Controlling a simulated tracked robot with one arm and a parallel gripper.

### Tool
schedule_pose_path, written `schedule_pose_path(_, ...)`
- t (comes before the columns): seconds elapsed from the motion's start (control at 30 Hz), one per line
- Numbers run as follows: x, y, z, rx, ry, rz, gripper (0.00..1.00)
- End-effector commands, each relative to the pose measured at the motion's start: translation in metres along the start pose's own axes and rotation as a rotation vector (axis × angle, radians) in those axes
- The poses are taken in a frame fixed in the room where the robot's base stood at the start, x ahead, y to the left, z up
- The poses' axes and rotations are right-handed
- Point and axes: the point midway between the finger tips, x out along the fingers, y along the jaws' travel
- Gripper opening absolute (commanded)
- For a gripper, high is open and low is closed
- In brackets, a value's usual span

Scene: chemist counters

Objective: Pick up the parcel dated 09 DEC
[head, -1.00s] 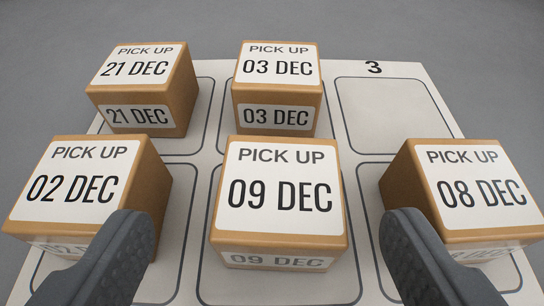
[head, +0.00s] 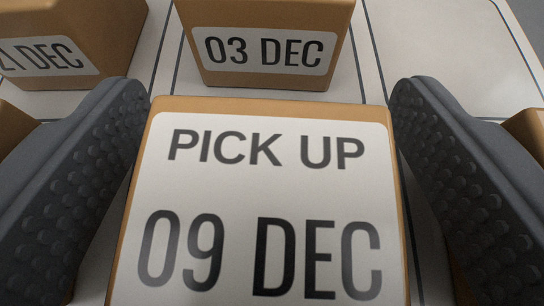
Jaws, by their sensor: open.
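The parcel dated 09 DEC (head: 270,190) is a brown box with a white label reading PICK UP 09 DEC. It fills the lower middle of the head view, and its near part is cut off by the lower edge. My gripper (head: 268,100) is open, with one dark studded finger on the left side of this parcel and the other on the right. A narrow gap shows between the parcel and the right finger; on the left the finger's tip is very near the parcel's far corner. I cannot tell whether it touches.
The 03 DEC parcel (head: 265,50) stands just beyond, and the 21 DEC parcel (head: 60,45) at the upper left. Brown parcel edges show outside both fingers, at left (head: 14,128) and right (head: 527,128). The white mat (head: 440,60) is bare at the upper right.

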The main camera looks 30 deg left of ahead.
Motion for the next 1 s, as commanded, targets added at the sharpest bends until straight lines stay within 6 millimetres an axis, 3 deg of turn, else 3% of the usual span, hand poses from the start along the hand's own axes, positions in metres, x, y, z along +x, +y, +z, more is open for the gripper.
schedule_pose_path(0.03, 0.0, 0.0, 0.0, 0.0, 0.0, 0.0, 0.73)
schedule_pose_path(0.2, 0.0, 0.0, -0.001, 0.0, 0.001, 0.0, 0.26)
schedule_pose_path(0.23, 0.0, 0.0, -0.001, 0.0, 0.001, 0.0, 0.21)
schedule_pose_path(0.67, -0.002, 0.0, -0.005, -0.001, 0.001, 0.0, 0.21)
schedule_pose_path(1.0, -0.016, 0.0, -0.034, -0.001, 0.005, 0.0, 0.21)
